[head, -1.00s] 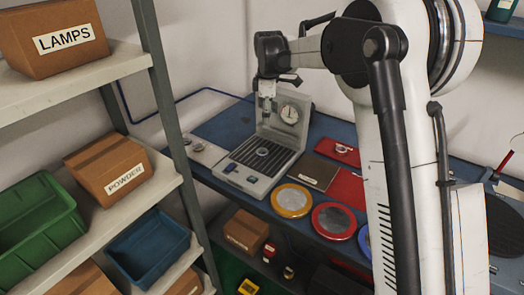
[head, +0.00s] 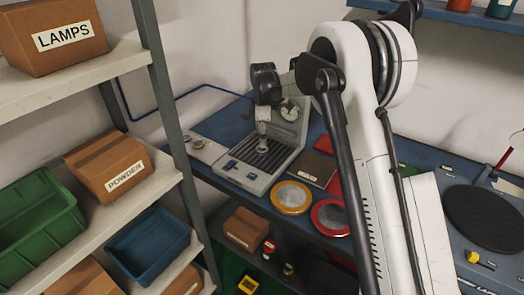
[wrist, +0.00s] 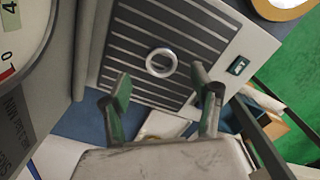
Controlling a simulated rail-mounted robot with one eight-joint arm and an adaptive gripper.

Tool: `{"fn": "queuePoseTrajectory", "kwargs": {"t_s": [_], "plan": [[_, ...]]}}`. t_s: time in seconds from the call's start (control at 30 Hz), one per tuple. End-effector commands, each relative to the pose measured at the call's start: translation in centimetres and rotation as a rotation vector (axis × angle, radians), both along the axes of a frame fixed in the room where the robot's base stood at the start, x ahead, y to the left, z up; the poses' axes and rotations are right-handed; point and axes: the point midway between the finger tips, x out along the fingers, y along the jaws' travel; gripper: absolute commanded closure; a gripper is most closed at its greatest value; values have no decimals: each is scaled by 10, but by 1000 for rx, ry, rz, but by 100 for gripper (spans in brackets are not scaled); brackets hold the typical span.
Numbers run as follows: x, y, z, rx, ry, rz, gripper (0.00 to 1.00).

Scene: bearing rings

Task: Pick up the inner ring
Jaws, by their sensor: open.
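A small pale metal ring (wrist: 161,62), which I take to be the inner ring, lies flat on the dark slotted plate (wrist: 135,22) of the grey gauge stand (head: 262,186). My gripper (wrist: 160,88) is open and empty in the wrist view. Its two fingers stand apart, one toward each side of the ring in the picture, and the ring shows beyond the tips, apart from them. In the head view my gripper (head: 263,136) hangs low over the slotted plate, in front of the dial (head: 290,113).
The dial face (wrist: 18,35) and upright wall of the stand are close to my gripper. Yellow-rimmed (head: 291,197) and red-rimmed (head: 331,217) discs lie on the blue bench right of the stand. A shelf rack with boxes and bins stands at left.

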Motion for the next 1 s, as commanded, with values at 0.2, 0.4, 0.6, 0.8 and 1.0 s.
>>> {"fn": "queuePoseTrajectory", "kwargs": {"t_s": [0.2,0.4,0.6,0.8,1.0], "plan": [[-1,2,-21,0,0,0,40],[-2,3,-47,0,0,0,40],[-2,3,-50,0,0,0,40],[-2,3,-50,0,0,0,59],[-2,3,-50,0,0,0,86]]}}
